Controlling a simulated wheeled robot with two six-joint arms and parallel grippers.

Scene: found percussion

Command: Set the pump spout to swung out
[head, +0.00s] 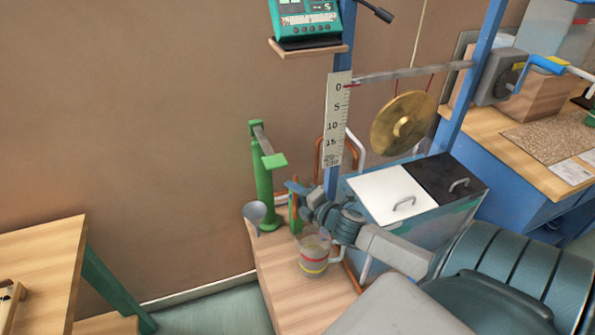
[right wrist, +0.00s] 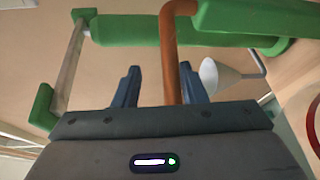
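The green pump (head: 263,190) stands on the wooden stand against the wall, with its lever at the top. Its copper spout (head: 295,193) shows as a thin orange pipe right of the pump body, partly hidden by my gripper. In the right wrist view the spout (right wrist: 170,55) bends out from the green pump (right wrist: 135,30) and runs down between my fingers. My right gripper (right wrist: 158,88) is open around the spout; the pipe is nearer the right finger, and a gap shows at the left one. In the head view my right gripper (head: 299,189) is beside the pump. My left gripper is out of view.
A grey funnel (head: 255,212) sits by the pump's foot. A clear jug (head: 314,257) with red and yellow bands stands on the wooden stand (head: 280,280), below my right wrist. A box with white and black lids (head: 392,194) and a hanging brass gong (head: 404,123) are to the right.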

